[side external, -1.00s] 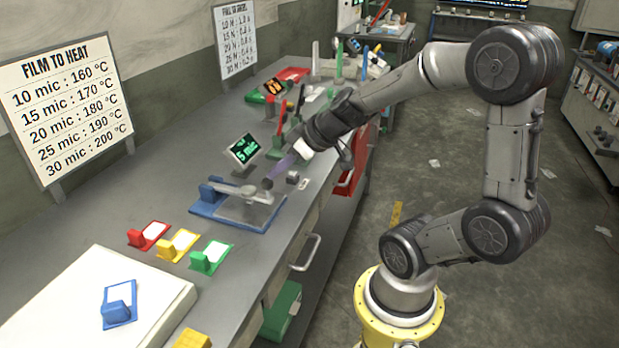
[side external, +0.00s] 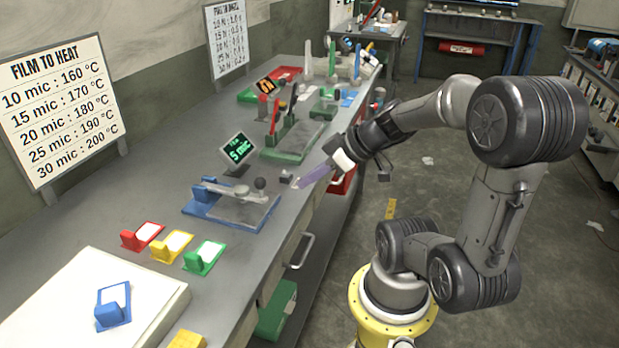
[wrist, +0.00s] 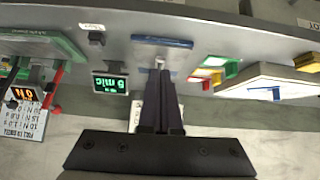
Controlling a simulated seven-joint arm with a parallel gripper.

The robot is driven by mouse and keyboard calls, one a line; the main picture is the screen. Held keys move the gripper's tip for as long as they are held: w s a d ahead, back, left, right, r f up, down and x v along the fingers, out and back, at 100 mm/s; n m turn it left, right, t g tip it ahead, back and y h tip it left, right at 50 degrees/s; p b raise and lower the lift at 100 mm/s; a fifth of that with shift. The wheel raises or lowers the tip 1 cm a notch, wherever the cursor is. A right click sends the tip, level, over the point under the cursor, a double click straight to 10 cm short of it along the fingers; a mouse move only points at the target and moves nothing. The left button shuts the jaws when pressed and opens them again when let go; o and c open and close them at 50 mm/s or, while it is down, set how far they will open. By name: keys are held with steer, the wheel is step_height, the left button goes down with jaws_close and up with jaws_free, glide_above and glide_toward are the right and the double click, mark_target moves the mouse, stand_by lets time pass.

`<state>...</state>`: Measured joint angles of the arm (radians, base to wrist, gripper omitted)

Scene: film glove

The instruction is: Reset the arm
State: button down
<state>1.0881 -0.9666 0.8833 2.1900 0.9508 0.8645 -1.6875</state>
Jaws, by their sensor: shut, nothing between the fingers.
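My gripper (side external: 312,178) is shut and empty. In the side external view it hangs above the bench's front edge, to the right of the blue device (side external: 235,203) and apart from it. In the wrist view the two dark fingers (wrist: 161,80) lie together, with the blue device (wrist: 163,41) beyond their tips. My arm reaches in from the right and bends at its elbow.
A small display reading 5 mic (side external: 238,150) stands behind the blue device. A green device (side external: 290,138) stands further along the bench. Red, yellow and green holders (side external: 205,257) and a white block (side external: 75,305) are at the near end.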

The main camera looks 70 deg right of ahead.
stand_by(0.5)
steer(key=s+a+r+n+g+y, duration=0.1)
steer(key=a+r+n+y, duration=0.1)
steer(key=a+n, duration=0.35)
steer(key=a+r+n+g+y, duration=0.1)
steer(key=a+r+n+g, duration=0.15)
steer(key=a, duration=0.65)
steer(key=s+d+m+h, duration=0.1)
steer(key=m, duration=0.1)
steer(key=s+d+r+m+h, duration=0.1)
steer(key=m, duration=0.2)
steer(key=s+d+m, duration=0.1)
steer(key=s+m, duration=0.1)
steer(key=m, duration=0.1)
steer(key=shift+d+r+h, duration=0.1)
steer(key=shift+r+h, duration=0.2)
steer(key=shift+h, duration=0.1)
